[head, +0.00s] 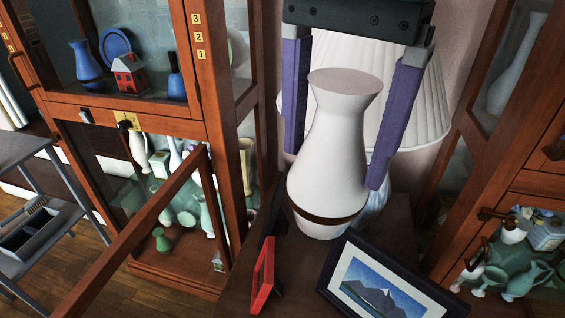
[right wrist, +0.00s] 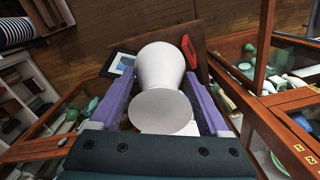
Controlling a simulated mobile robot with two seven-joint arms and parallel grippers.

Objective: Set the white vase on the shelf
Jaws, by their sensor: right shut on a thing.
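The white vase (head: 328,150) has a flared rim, a wide belly and a dark brown band low down. My right gripper (head: 335,165), with purple fingers, is shut on it, one finger on each side. The vase is upright above or on a dark wooden side table (head: 225,285); I cannot tell whether its base touches. The right wrist view shows the vase (right wrist: 162,65) between the fingers (right wrist: 162,100). At left is a wooden cabinet (head: 215,110) with shelves. Its lower glass-framed door (head: 135,235) stands open. My left gripper is out of view.
A pleated lamp shade (head: 425,110) is close behind the vase. A mountain picture (head: 385,290) and a red frame (head: 262,277) stand on the side table. Another cabinet (head: 480,150) is at right.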

